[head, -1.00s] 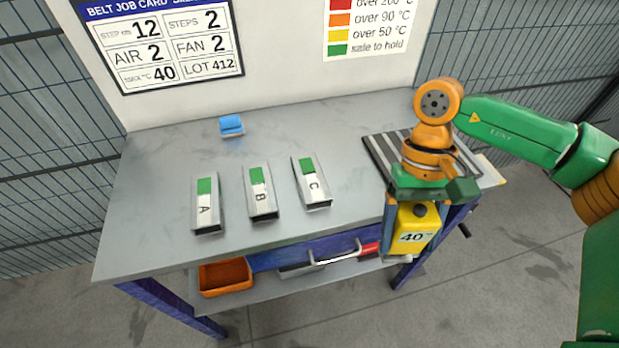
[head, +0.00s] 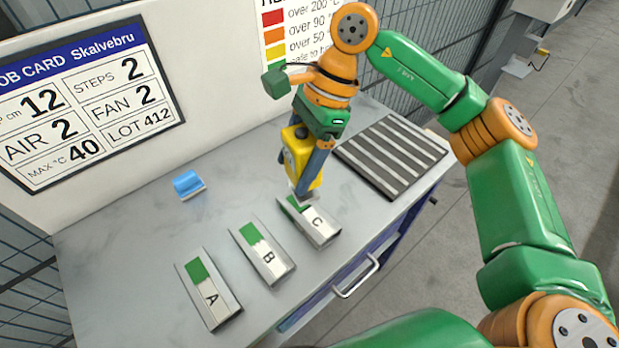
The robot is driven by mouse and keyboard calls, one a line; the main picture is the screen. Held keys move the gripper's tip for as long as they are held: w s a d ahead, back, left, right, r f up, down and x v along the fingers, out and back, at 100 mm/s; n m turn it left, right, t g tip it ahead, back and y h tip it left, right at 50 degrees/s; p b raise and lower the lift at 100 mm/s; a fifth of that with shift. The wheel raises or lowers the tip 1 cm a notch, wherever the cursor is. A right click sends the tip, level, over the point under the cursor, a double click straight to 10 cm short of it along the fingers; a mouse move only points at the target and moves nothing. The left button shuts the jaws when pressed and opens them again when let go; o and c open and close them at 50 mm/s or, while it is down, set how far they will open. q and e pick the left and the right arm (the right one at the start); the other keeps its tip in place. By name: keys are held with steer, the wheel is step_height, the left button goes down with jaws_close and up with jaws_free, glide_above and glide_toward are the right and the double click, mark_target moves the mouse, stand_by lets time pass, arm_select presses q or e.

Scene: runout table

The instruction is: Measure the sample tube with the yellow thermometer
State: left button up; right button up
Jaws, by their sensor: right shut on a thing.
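Three grey metal tubes with green patches lie side by side on the table: A (head: 225,302), B (head: 275,263) and C (head: 322,230). Which is the sample tube I cannot tell. My right gripper (head: 301,160) is shut on the yellow thermometer (head: 301,172) and holds it upright over the far, green end of tube C. The thermometer's grey lower end is at that green patch and partly covers it; whether it touches I cannot tell. Its display is not readable from here. My left gripper is not in view.
A dark striped rack (head: 392,155) lies right of the thermometer. A small blue block (head: 188,184) sits at the back left of the grey table (head: 130,245). A job card (head: 85,105) and a colour heat chart (head: 283,35) hang on the wall behind. The table's left part is clear.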

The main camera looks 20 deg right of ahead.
steer(key=shift+s+d+f+b, duration=0.1)
steer(key=shift+d+f+b, duration=0.1)
steer(key=shift+f+b, duration=0.15)
steer(key=f+b, duration=0.4)
steer(key=shift+s+d+f, duration=0.15)
steer(key=shift+d+f, duration=0.05)
steer(key=shift+f, duration=0.05)
steer(key=shift+f+b, duration=0.3)
steer(key=shift+f, duration=0.05)
steer(key=shift+r, duration=0.1)
steer(key=shift+f+b, duration=0.35)
steer(key=shift+f, duration=0.2)
stand_by(1.2)
